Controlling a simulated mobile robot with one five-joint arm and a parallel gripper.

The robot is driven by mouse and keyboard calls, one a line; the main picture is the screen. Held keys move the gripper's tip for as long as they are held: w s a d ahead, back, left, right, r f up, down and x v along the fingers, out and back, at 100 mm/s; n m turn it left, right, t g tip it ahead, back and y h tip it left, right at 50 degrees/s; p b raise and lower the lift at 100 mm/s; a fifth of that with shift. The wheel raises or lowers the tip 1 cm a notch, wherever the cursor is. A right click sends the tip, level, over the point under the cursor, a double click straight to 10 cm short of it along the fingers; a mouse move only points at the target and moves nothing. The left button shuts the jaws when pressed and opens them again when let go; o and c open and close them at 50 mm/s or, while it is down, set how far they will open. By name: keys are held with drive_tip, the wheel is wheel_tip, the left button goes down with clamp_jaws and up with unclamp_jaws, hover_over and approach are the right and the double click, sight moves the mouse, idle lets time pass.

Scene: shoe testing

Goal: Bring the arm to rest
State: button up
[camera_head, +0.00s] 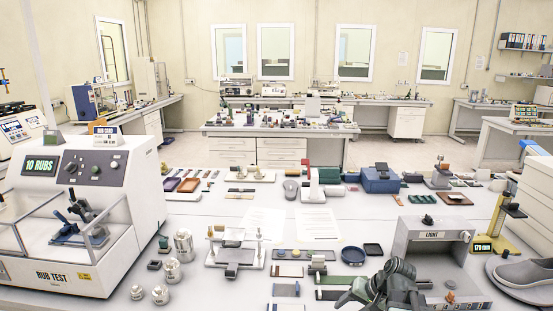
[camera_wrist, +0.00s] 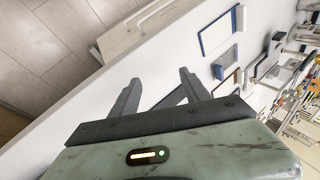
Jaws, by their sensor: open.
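My gripper (camera_wrist: 160,76) shows in the wrist view with its two dark grey fingers spread apart. It is open and nothing is between the fingers. The fingers point over the white table top (camera_wrist: 165,58) near its edge, apart from the items there. In the head view, part of my dark green arm (camera_head: 392,285) is low at the bottom, right of centre, in front of the light box. The fingers cannot be made out clearly in that view.
The rub test machine (camera_head: 75,215) stands at the left, with metal weights (camera_head: 184,245) beside it. Small tools and samples crowd the bench. A blue-edged white card (camera_wrist: 218,32) lies beyond my fingers.

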drive_tip(key=s+a+f+n+g+h, duration=0.3)
drive_tip(key=s+a+n+h, duration=0.1)
drive_tip(key=s+a, duration=0.35)
wheel_tip(320, 180, down, 8)
drive_tip(key=b, duration=0.8)
drive_tip(key=shift+w, duration=0.45)
